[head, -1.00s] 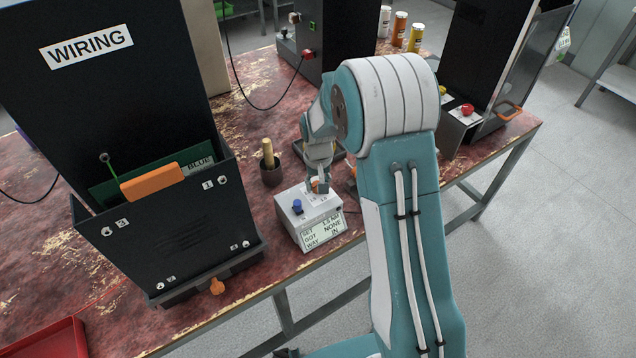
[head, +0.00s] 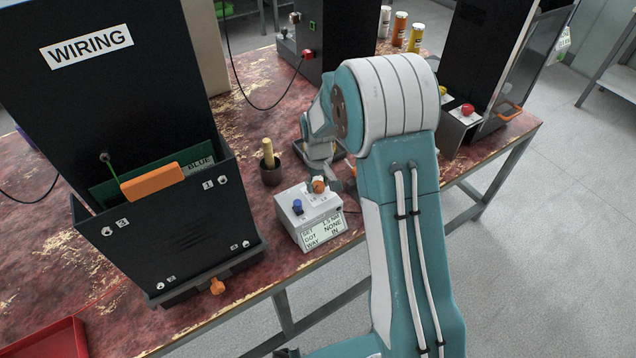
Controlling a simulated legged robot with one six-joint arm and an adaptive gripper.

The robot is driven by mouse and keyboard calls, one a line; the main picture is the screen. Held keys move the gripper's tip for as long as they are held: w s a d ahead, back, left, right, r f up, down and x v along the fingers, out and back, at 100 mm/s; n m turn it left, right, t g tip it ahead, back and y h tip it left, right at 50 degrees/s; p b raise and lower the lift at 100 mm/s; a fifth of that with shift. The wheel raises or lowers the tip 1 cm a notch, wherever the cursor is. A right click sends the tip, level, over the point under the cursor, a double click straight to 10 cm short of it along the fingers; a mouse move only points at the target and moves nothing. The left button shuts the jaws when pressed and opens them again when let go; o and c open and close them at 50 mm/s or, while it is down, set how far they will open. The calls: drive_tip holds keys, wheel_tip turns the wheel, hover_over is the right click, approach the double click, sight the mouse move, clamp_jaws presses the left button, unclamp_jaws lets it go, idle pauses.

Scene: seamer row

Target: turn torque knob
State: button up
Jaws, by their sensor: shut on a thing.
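The torque box (head: 311,211) is a small light-grey box on the bench. Its display reads SET 1.5 NM, GOT NONE, WAY IN. A blue knob (head: 297,207) stands on its top at the left, and an orange knob (head: 318,186) stands at the right rear. My gripper (head: 322,177) reaches down to the orange knob from behind and is shut on it. The fingertips are small and partly hidden, so the exact contact is hard to see.
A black WIRING cabinet (head: 130,150) stands at the left. A dark cup (head: 271,173) with a yellow-handled tool is behind the box. A machine with a red button (head: 467,109) stands at the right. The bench's front edge (head: 310,268) is close to the box.

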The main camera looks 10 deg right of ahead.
sight(317, 184)
drive_tip(key=shift+f, duration=0.1)
drive_tip(key=o, duration=1.1)
drive_tip(key=shift+o, duration=0.2)
wheel_tip(317, 184, up, 12)
drive_tip(key=shift+a, duration=0.1)
